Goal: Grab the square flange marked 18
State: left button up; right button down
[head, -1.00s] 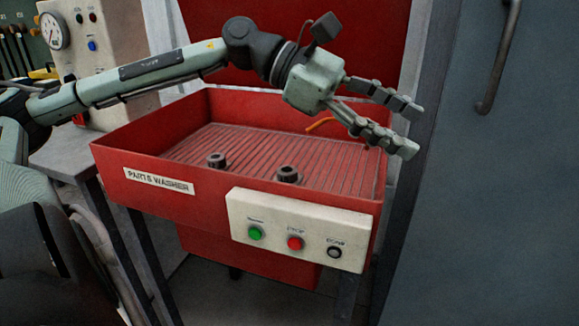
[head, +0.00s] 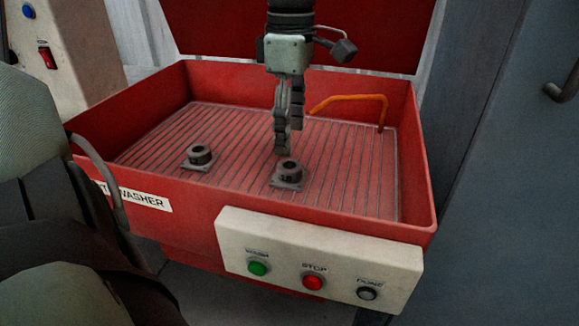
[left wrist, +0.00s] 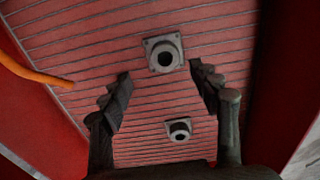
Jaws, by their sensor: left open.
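The square flange marked 18 (head: 287,178) is a dark grey square plate with a round hollow collar. It sits flat on the slatted floor of the red parts washer (head: 140,210), the right one of two flanges in the head view. My left gripper (head: 288,142) points down above and slightly behind it, open and empty. In the left wrist view the upper flange (left wrist: 152,62), apparently the same one, lies just beyond the gap between the open fingertips (left wrist: 161,73). No contact shows. My right gripper is not in view.
A second similar flange (head: 199,158) stands to the left on the slats; its marking is not readable. An orange bent hose (head: 350,99) is at the back right. Red walls surround the basin. A white button panel (head: 320,262) is on the front.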

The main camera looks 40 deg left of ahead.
aim_at(290, 165)
pick_arm(q)
jog(key=f, duration=0.6)
jog(key=shift+s+d+f, duration=0.2)
jog(key=shift+s+d, duration=0.05)
jog(key=shift+s, duration=0.05)
jog(key=shift+c, duration=0.4)
grip_shut()
